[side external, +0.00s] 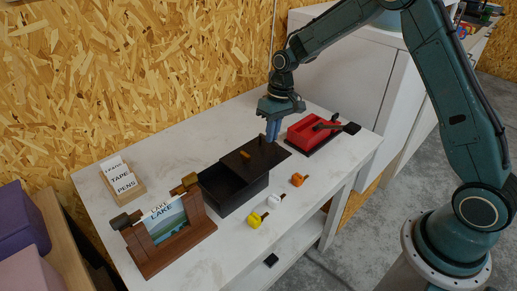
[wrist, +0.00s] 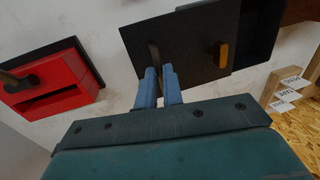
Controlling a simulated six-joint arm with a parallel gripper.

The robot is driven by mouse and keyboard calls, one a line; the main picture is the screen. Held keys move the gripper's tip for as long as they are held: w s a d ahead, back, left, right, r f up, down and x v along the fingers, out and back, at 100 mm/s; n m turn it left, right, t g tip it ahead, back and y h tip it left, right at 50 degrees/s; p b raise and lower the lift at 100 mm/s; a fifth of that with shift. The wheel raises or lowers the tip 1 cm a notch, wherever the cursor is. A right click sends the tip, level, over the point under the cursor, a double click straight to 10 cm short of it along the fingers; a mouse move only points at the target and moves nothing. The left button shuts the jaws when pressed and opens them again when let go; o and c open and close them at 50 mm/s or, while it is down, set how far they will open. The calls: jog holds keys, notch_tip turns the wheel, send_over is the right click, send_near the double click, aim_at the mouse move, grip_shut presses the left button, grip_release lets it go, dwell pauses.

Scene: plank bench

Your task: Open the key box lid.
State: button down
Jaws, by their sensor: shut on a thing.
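The key box appears to be the black box (side external: 232,196) in the middle of the bench. The lid bears a yellow-brown knob (wrist: 222,54) and a dark upright handle (wrist: 153,53). My gripper (side external: 273,138) has its blue fingers closed on the dark handle; the fingertips (wrist: 158,70) partly hide it.
A red box (side external: 316,131) with a dark lever stands beyond the lid. Orange (side external: 297,180), white (side external: 273,199) and yellow (side external: 255,219) pieces lie in front. A wooden picture frame (side external: 165,228) and card holder (side external: 122,183) stand left. The bench behind the box is clear.

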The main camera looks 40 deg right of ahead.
jog(key=d, duration=0.3)
jog(key=c, duration=1.5)
grip_release()
jog(key=d+r, duration=0.1)
jog(key=r, duration=0.8)
jog(key=d+r, duration=0.1)
jog(key=r, duration=0.3)
jog(key=shift+d+r, duration=0.3)
jog(key=shift+d, duration=0.05)
